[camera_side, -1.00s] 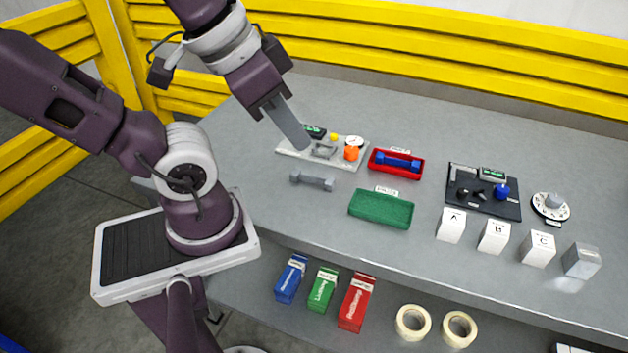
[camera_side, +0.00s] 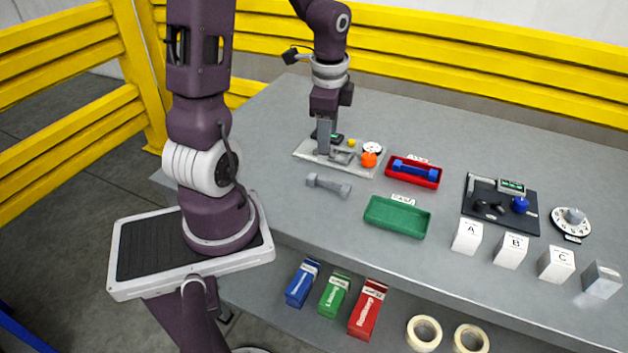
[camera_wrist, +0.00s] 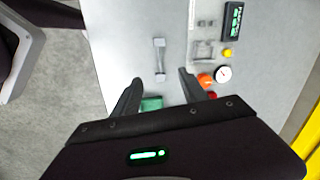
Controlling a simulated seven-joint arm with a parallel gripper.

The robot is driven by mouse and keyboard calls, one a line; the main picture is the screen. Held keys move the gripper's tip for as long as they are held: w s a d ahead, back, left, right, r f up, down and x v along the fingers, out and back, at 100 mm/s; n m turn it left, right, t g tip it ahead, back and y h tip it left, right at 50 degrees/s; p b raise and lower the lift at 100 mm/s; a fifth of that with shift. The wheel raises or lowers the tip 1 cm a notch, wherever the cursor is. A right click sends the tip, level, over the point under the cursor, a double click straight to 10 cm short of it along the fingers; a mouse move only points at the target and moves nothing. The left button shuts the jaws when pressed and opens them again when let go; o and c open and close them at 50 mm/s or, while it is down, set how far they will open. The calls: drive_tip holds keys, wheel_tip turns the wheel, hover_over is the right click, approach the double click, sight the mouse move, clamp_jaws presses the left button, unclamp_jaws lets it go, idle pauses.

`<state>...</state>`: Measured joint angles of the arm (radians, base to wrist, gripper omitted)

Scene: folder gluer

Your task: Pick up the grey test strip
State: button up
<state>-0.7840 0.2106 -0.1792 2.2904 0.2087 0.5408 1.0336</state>
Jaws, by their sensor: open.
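The grey test strip (camera_side: 328,186) is a dumbbell-shaped bar lying flat on the grey bench, in front of the pale tester plate. It also shows in the wrist view (camera_wrist: 160,60), ahead of the space between my fingers. My gripper (camera_side: 324,148) is open and points down; in the side view it overlaps the left part of the tester plate (camera_side: 305,149). In the wrist view, my gripper's two fingers (camera_wrist: 160,90) are apart with no object held. The gripper is apart from the strip; its exact height is hard to tell.
A green tray (camera_side: 397,218) sits right of the strip. A red tray (camera_side: 436,183) holds a blue strip (camera_side: 415,172). An orange knob (camera_side: 368,160) and a round dial (camera_side: 372,148) stand on the tester plate. White boxes, including box A (camera_side: 467,237), line the right front.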

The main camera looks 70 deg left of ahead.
drive_tip(key=m+h, duration=0.1)
drive_tip(key=m, duration=0.1)
hover_over(311, 176)
drive_tip(key=shift+g, duration=0.3)
drive_tip(key=f, duration=0.7)
drive_tip(key=shift+w+a+f, duration=0.1)
drive_tip(key=shift+w+f, duration=0.1)
drive_tip(key=shift+w, duration=0.05)
drive_tip(key=f, duration=0.7)
drive_tip(key=shift+s, duration=0.2)
clamp_jaws()
